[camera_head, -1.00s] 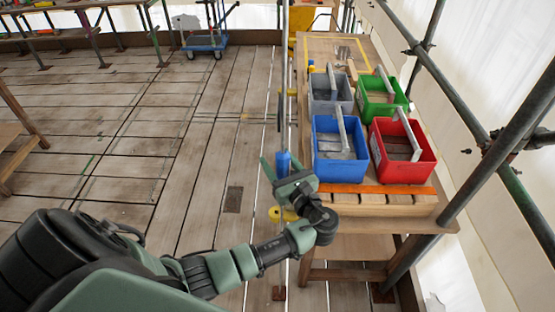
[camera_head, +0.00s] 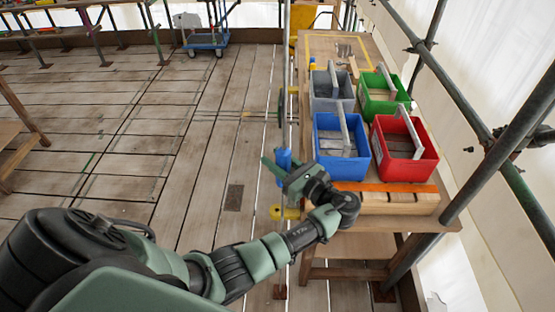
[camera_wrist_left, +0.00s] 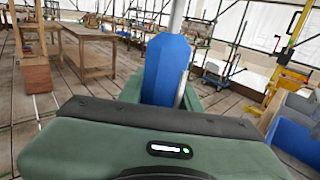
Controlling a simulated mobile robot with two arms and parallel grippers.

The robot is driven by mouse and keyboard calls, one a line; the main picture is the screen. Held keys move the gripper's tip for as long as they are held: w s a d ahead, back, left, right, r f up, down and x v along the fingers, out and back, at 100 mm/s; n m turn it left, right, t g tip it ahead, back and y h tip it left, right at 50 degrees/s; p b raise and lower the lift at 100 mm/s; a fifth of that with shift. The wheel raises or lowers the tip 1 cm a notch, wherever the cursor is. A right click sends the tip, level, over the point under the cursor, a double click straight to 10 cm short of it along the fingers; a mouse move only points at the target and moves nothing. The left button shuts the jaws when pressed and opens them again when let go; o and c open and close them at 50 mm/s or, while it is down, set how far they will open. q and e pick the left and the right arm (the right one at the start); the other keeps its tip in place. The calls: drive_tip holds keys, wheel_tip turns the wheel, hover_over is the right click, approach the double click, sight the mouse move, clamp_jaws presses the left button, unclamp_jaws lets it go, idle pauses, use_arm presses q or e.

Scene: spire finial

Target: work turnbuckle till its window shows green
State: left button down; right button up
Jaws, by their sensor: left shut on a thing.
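The turnbuckle (camera_head: 284,160) is a blue upright body on a thin vertical rod, left of the workbench. My left gripper (camera_head: 279,168) is shut on it, with its green fingers at either side. In the left wrist view the blue turnbuckle body (camera_wrist_left: 166,70) rises just beyond my green gripper housing, which hides its lower part. I cannot make out the turnbuckle's window or its colour. My right gripper is not in view.
A workbench (camera_head: 372,224) stands to the right, with blue (camera_head: 335,160), red (camera_head: 405,168), grey (camera_head: 325,104) and green (camera_head: 378,104) totes. Yellow fittings (camera_head: 285,213) sit lower on the rod line. The plank floor (camera_head: 185,160) at left is mostly clear.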

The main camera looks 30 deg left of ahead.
use_arm(q)
drive_tip(key=shift+s+d+n+g+h+b, duration=0.1)
drive_tip(key=shift+s+n+g+h+b, duration=0.15)
drive_tip(key=shift+n+g+b, duration=1.2)
drive_tip(key=shift+s+n+g+h+b, duration=0.25)
drive_tip(key=shift+n+g, duration=0.7)
drive_tip(key=shift+g, duration=1.35)
drive_tip(key=shift+s+d+n+g+h+b, duration=0.1)
drive_tip(key=shift+s+n+g+b, duration=0.3)
drive_tip(key=shift+n+g+b, duration=1.1)
drive_tip(key=shift+g+p, duration=0.45)
drive_tip(key=shift+p, duration=0.05)
drive_tip(key=c, duration=1)
unclamp_jaws()
drive_tip(key=shift+a, duration=0.1)
